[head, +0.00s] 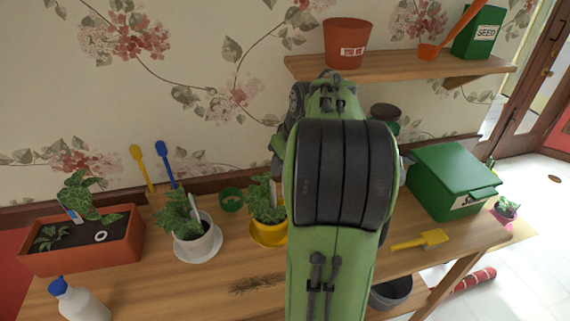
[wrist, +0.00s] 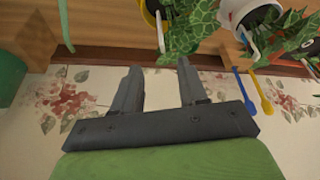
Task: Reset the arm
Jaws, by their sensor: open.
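My green and black arm (head: 335,255) stands raised in the middle of the head view, over the wooden table and in front of the wall. It hides my gripper's fingers there. In the wrist view my gripper (wrist: 160,78) shows two dark fingers spread apart, with nothing between them. The fingers point toward the table edge and the potted plants, and appear apart from them. The wrist view is upside down, with the table at the top and the wallpaper below.
Left of my arm are a yellow pot (head: 268,232), a white pot (head: 197,243), a planter (head: 85,245) and a spray bottle (head: 78,300). To the right are a green box (head: 445,180) and a yellow trowel (head: 420,241). A shelf (head: 400,68) holds a terracotta pot (head: 346,42).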

